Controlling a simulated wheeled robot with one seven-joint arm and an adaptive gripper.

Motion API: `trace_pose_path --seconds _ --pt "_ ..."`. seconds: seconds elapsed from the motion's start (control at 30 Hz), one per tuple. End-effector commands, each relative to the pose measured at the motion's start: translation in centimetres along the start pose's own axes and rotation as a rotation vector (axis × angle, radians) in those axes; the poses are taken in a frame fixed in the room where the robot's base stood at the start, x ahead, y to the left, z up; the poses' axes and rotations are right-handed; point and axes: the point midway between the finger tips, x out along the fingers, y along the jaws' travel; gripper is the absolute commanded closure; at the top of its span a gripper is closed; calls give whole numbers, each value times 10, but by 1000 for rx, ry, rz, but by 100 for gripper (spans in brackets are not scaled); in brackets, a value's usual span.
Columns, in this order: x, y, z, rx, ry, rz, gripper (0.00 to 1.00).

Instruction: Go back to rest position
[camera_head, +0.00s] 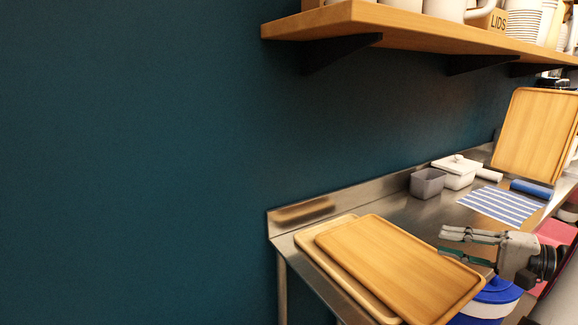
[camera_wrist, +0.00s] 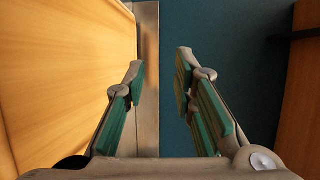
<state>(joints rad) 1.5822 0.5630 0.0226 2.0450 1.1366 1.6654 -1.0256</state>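My gripper (camera_head: 446,243) points left above the steel counter (camera_head: 405,212), close to the right end of the upper wooden tray. In the wrist view my gripper (camera_wrist: 160,68) has its two green-padded fingers apart, with nothing between them. A wooden board surface fills the left of that view, beside the left finger. I cannot tell from these views whether a finger touches it.
Two wooden trays (camera_head: 395,265) lie stacked at the counter's near end. A grey bin (camera_head: 427,184), white lidded box (camera_head: 456,174) and striped cloth (camera_head: 502,205) sit behind. A shelf (camera_head: 400,27) hangs above; the left is clear.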

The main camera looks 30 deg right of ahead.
Motion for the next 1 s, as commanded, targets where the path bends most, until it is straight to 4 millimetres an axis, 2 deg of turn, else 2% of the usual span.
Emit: trace_pose_path --seconds 0.03,0.17,0.27,0.4,0.5,0.63,0.8,1.0 --pt "16 -4 8 -3 -45 28 75" --pt "53 -12 36 3 -169 114 75" --pt "87 -18 68 -2 -290 212 75" --pt "130 -21 130 -31 -477 396 75" --pt "148 -18 175 -73 -588 534 75" --pt "158 -10 228 -151 -702 711 75" --pt "153 6 284 -303 -795 926 75" --pt "132 28 327 -539 -826 1126 75"
